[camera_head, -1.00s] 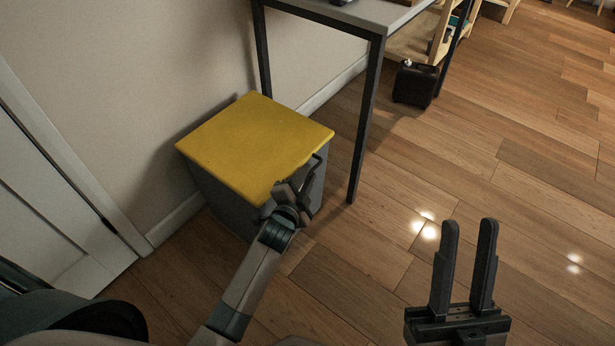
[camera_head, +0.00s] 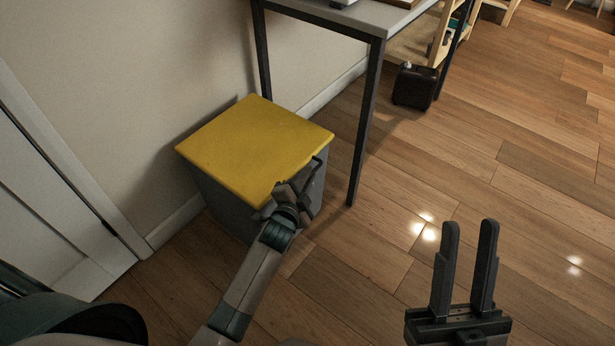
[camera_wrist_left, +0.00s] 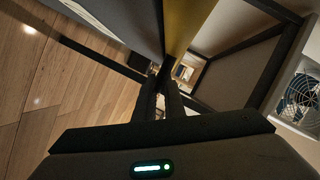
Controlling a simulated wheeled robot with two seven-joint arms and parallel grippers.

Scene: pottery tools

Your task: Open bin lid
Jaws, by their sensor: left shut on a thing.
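The bin (camera_head: 225,207) is a grey box standing on the floor against the wall. Its flat yellow lid (camera_head: 255,143) lies over the top and looks closed. My left gripper (camera_head: 312,168) is at the bin's front right corner, at the lid's edge. In the left wrist view the fingers (camera_wrist_left: 160,92) are close together, with the yellow lid (camera_wrist_left: 188,22) and the grey bin wall (camera_wrist_left: 125,18) just beyond the tips. It is shut on the lid's edge, though the contact itself is mostly hidden. My right gripper (camera_head: 466,268) is open and empty above the floor at the lower right.
A table with dark metal legs (camera_head: 364,125) stands right beside the bin. A white door (camera_head: 50,190) is at the left. A dark case (camera_head: 414,86) stands on the floor farther back. The wooden floor at the right is clear.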

